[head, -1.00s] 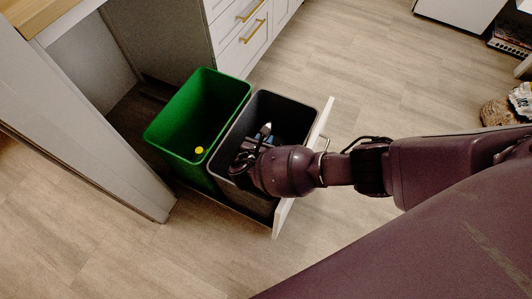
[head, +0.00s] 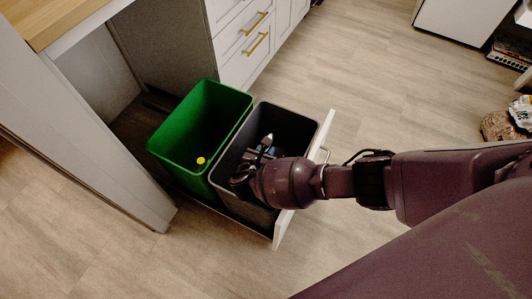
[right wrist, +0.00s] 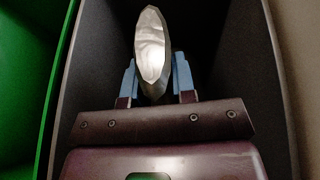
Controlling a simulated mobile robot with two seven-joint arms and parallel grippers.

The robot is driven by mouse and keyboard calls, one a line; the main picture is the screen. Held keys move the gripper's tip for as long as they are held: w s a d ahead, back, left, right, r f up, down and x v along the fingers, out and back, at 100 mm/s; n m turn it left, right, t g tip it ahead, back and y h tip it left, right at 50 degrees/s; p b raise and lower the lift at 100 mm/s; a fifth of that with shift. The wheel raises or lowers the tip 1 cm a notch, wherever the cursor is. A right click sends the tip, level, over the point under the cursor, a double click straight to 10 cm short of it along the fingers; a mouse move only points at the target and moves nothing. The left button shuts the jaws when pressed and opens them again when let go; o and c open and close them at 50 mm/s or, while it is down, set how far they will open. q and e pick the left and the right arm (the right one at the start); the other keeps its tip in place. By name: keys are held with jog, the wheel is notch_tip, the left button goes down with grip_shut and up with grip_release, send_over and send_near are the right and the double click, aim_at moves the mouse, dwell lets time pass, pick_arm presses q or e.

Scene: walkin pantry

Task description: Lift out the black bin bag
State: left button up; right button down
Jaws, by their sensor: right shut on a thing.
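The dark grey bin (head: 303,117) stands in the pulled-out drawer. My right gripper (head: 263,152) reaches down into it from the right. In the right wrist view its two blue fingers (right wrist: 155,82) are shut on a glossy, pale-lit, pointed piece, apparently the gathered top of the black bin bag (right wrist: 151,42). This piece also shows as a small bright tip of the bag (head: 267,140) in the head view. The rest of the bag cannot be made out in the dark bin, partly behind my gripper. My left gripper is not in view.
A green bin (head: 165,150) with a yellow spot inside stands close on the left. The white drawer front (head: 322,140) with its handle is right of the grey bin, under my arm. Cabinets (head: 245,60) stand behind.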

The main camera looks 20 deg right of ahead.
pick_arm(q)
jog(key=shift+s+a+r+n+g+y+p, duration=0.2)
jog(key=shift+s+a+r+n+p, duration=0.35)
jog(key=shift+p, duration=1.55)
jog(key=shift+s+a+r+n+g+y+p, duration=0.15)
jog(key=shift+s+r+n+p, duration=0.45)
jog(key=shift+p, duration=1.45)
pick_arm(e)
notch_tip(320, 180, up, 20)
jog(key=shift+w+f, duration=0.2)
jog(key=shift+w, duration=0.05)
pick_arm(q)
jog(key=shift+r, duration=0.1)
pick_arm(e)
jog(key=shift+r, duration=0.1)
